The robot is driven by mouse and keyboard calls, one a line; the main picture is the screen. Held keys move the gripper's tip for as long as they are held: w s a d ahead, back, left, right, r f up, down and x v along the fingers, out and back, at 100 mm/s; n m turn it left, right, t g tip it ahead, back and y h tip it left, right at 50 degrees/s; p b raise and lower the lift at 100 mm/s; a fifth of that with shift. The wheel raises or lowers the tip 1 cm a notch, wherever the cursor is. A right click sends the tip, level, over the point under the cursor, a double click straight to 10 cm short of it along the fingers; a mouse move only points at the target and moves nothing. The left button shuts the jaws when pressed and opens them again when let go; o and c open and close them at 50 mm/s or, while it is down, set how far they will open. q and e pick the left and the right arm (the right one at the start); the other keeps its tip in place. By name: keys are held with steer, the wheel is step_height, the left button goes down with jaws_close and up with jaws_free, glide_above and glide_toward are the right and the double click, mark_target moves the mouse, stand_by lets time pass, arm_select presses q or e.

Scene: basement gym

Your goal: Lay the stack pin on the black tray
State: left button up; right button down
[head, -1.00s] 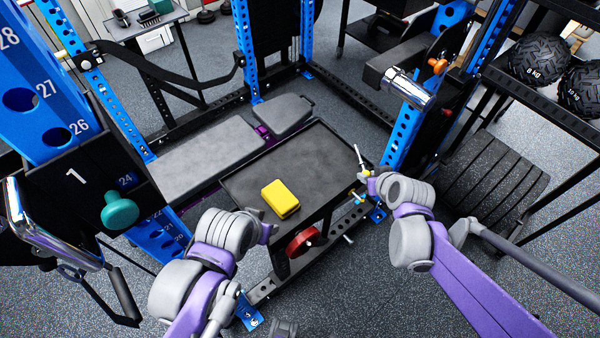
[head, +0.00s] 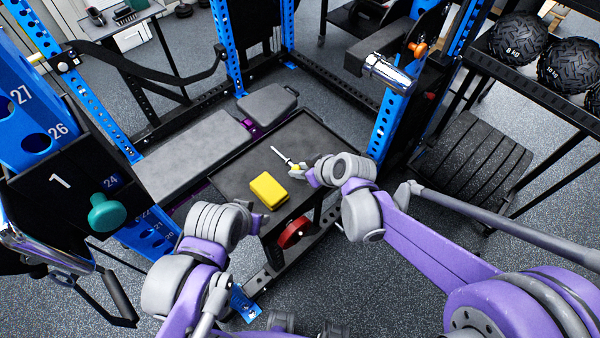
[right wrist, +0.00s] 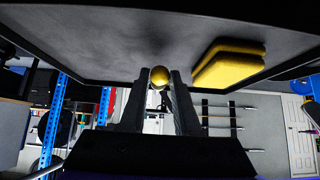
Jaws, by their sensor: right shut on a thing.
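The stack pin (head: 283,155) is a thin silvery rod with a yellow part near my right gripper (head: 299,171). That gripper is shut on it, and the rod points away over the black tray (head: 313,138). I cannot tell whether the pin touches the tray. In the right wrist view, a yellow ball end (right wrist: 159,76) shows between the two fingers, and the tray surface (right wrist: 100,50) fills the upper part. The tray is a flat black shelf with a low rim. My left gripper (head: 257,222) is by the tray's front left corner; its fingers are too small to read.
A yellow block (head: 268,191) lies on the tray, left of my right gripper; it also shows in the right wrist view (right wrist: 228,64). A grey bench (head: 195,155) adjoins the tray's left. Blue rack posts (head: 392,125) stand around. The tray's back half is clear.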

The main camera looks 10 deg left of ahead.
arm_select(q)
steer(key=shift+f, duration=0.2)
arm_select(e)
steer(key=shift+f, duration=1.1)
arm_select(q)
steer(key=shift+f, duration=0.1)
arm_select(e)
steer(key=shift+f, duration=0.15)
arm_select(q)
steer(key=shift+s, duration=0.1)
arm_select(e)
steer(key=c, duration=0.6)
jaws_free()
